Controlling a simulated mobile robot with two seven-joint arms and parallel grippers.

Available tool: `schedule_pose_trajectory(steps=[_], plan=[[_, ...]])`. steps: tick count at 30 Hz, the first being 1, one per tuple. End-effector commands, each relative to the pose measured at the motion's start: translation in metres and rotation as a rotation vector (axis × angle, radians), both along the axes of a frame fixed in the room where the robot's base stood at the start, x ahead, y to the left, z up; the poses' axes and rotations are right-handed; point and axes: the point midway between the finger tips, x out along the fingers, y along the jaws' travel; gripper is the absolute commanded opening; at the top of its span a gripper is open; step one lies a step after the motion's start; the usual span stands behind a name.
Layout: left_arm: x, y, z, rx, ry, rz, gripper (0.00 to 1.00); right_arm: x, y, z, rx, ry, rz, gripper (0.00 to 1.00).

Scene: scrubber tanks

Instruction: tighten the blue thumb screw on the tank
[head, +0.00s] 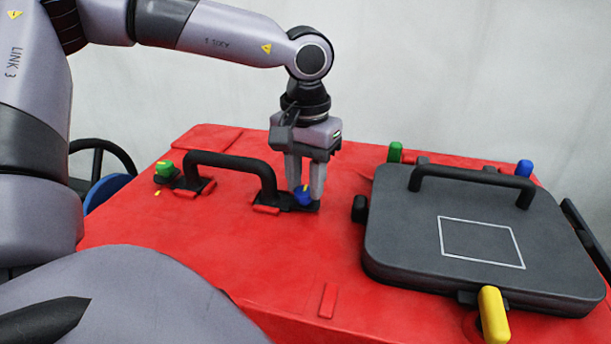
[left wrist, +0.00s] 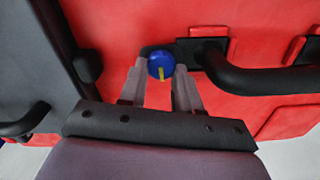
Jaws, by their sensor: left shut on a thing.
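The blue thumb screw (head: 303,196) sits at the right end of the black handle's base on the red tank (head: 230,240). My left gripper (head: 305,193) points down over it, with a finger on either side, and is shut on it. My right gripper is not in view.
A black handle (head: 232,163) stands just left of the gripper. A green thumb screw (head: 164,168) is at the handle's far left end. A dark grey lid (head: 400,240) with a handle, and green, blue and yellow latches around it, lies to the right.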

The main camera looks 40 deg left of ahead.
Motion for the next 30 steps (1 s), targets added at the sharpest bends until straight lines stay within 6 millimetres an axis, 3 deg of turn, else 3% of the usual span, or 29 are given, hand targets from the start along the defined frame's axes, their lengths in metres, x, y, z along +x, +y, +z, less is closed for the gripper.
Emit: schedule_pose_trajectory(steps=[16, 17, 19, 30], plan=[[0.0016, -0.0001, 0.0038, 0.001, -0.008, -0.029, 0.02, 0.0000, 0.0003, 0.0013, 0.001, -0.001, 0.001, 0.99], [0.0015, -0.0001, 0.0038, 0.001, -0.008, -0.029, 0.36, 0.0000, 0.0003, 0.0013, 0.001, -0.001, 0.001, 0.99], [0.0014, -0.0002, 0.0035, 0.001, -0.007, -0.029, 0.58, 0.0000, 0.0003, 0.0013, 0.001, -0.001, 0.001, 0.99], [0.0007, -0.0001, 0.0070, 0.001, -0.004, -0.028, 0.58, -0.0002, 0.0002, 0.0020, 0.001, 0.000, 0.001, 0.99]])
